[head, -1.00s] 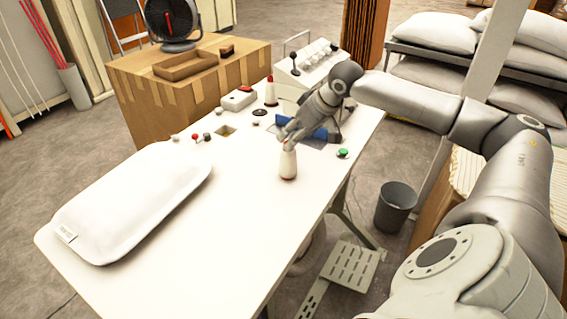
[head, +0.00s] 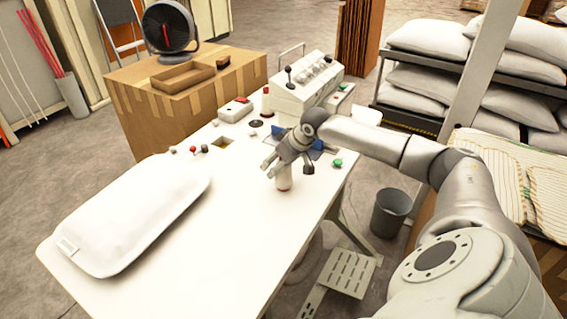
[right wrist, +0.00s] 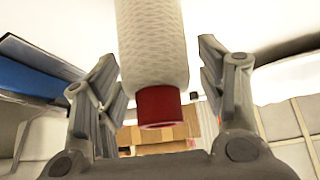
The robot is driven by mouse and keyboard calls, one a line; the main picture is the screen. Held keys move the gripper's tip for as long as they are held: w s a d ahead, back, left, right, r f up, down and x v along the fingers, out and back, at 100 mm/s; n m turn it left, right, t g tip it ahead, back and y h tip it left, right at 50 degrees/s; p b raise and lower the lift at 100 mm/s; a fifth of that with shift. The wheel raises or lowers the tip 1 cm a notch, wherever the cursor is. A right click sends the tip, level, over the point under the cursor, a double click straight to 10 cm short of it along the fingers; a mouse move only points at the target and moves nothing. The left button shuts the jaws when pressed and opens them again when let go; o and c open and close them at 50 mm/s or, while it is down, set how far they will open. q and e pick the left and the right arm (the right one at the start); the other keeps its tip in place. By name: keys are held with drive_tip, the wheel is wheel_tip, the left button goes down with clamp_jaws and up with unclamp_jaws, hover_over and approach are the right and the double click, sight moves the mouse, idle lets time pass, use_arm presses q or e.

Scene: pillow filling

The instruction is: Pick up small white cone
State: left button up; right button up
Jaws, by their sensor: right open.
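A small white cone (head: 284,183) with a textured, thread-like surface stands on the white table (head: 215,245). My right gripper (head: 287,169) is above it and hides its top in the head view. In the right wrist view the white cone (right wrist: 152,45) lies between the two spread fingers (right wrist: 157,75), with its red tip (right wrist: 159,107) towards my palm. Gaps show on both sides, so the fingers look apart from it. My left gripper is not in view.
A filled white pillow (head: 135,212) covers the table's left part. A green button (head: 337,163) is right of the gripper. The table's front middle is clear.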

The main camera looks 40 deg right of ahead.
drive_tip(key=shift+s, duration=0.1)
drive_tip(key=shift+c, duration=0.4)
drive_tip(key=c, duration=1.1)
drive_tip(key=shift+r, duration=0.15)
